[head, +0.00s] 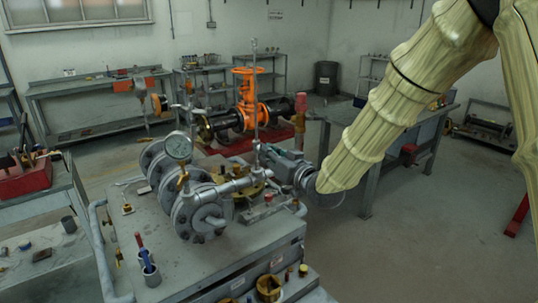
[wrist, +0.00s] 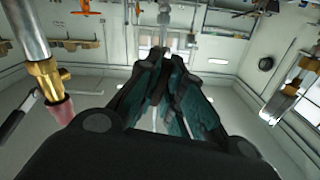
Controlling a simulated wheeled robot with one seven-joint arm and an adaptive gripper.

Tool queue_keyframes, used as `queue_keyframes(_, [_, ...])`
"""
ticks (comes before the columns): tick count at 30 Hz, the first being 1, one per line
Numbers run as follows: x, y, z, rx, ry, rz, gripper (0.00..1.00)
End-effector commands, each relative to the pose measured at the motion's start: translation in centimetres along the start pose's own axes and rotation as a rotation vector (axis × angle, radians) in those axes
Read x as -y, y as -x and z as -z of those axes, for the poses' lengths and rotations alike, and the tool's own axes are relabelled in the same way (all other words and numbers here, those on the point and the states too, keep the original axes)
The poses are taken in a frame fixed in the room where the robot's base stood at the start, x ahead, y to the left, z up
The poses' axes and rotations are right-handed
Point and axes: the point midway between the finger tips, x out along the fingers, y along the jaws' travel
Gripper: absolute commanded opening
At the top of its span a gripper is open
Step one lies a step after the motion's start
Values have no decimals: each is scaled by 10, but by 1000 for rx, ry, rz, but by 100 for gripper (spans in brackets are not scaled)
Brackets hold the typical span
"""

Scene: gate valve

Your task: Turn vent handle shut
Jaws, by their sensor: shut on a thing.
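My gripper (head: 268,151) reaches in from the right over the grey valve bench, beside the vertical steel pipe (head: 255,100). In the wrist view its two dark fingers with teal pads (wrist: 163,85) are closed together on a thin piece. I take this piece to be the vent handle; the fingers hide most of it, so its angle cannot be told. A brass fitting with a pinkish end (wrist: 50,85) shows at the left of the wrist view, apart from the fingers.
A round pressure gauge (head: 178,146) and flanged grey pipework (head: 200,215) stand left of my gripper. A cup with pens (head: 149,270) is at the bench's front left. An orange gate valve (head: 248,90) stands behind. The floor at right (head: 420,240) is clear.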

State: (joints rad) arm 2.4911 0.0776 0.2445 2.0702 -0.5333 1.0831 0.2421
Motion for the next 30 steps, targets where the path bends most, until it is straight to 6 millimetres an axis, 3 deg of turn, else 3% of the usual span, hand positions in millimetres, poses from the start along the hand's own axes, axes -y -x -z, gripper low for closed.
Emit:
queue_keyframes(11, [-2,0,0,-2,-216,-2,0])
queue_keyframes(30, [-3,0,-2,-3,-819,-2,0])
